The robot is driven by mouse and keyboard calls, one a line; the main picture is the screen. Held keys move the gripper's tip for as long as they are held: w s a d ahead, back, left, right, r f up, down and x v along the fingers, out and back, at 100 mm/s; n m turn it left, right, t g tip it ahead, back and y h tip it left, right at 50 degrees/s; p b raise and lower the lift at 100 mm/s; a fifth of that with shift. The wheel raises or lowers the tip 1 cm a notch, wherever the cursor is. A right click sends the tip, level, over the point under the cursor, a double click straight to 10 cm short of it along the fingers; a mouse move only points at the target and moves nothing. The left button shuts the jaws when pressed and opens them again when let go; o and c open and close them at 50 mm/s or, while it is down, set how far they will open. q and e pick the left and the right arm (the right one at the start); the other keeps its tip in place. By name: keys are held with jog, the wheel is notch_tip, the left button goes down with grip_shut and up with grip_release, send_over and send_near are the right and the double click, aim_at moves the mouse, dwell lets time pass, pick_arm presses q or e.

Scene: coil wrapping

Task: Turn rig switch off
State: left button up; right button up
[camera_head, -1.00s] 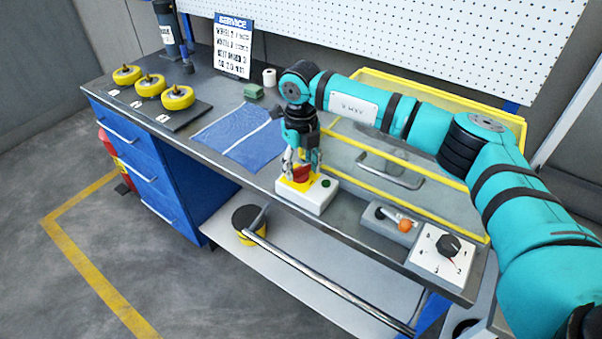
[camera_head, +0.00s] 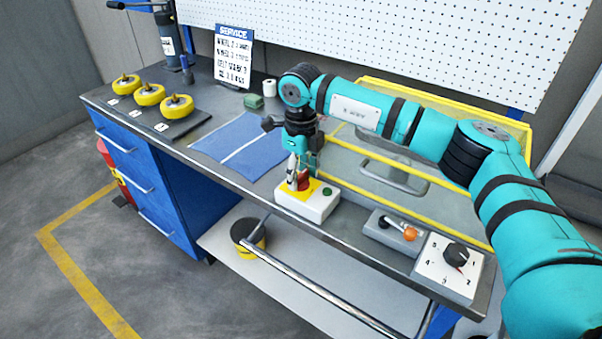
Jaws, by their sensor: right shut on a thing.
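The rig switch is a red knob (camera_head: 303,181) on a yellow plate on a white box (camera_head: 317,204) at the bench's front edge. A green button (camera_head: 327,191) sits on the same box, right of the knob. My right gripper (camera_head: 300,183) points down from above and is shut on the red knob. Its fingers hide part of the knob, so I cannot tell the knob's exact setting. My left gripper is out of view.
Right of the switch are a grey box with an orange-tipped lever (camera_head: 410,234) and a numbered dial (camera_head: 456,255). A yellow-framed clear cover (camera_head: 377,150) stands behind. A blue mat (camera_head: 237,142) and yellow wheels (camera_head: 150,95) lie left. A rail (camera_head: 330,290) runs in front.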

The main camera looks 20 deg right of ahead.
aim_at(301, 174)
jog(key=shift+r, duration=0.1)
jog(key=o, duration=1.2)
jog(key=shift+c, duration=0.2)
notch_tip(301, 174, up, 12)
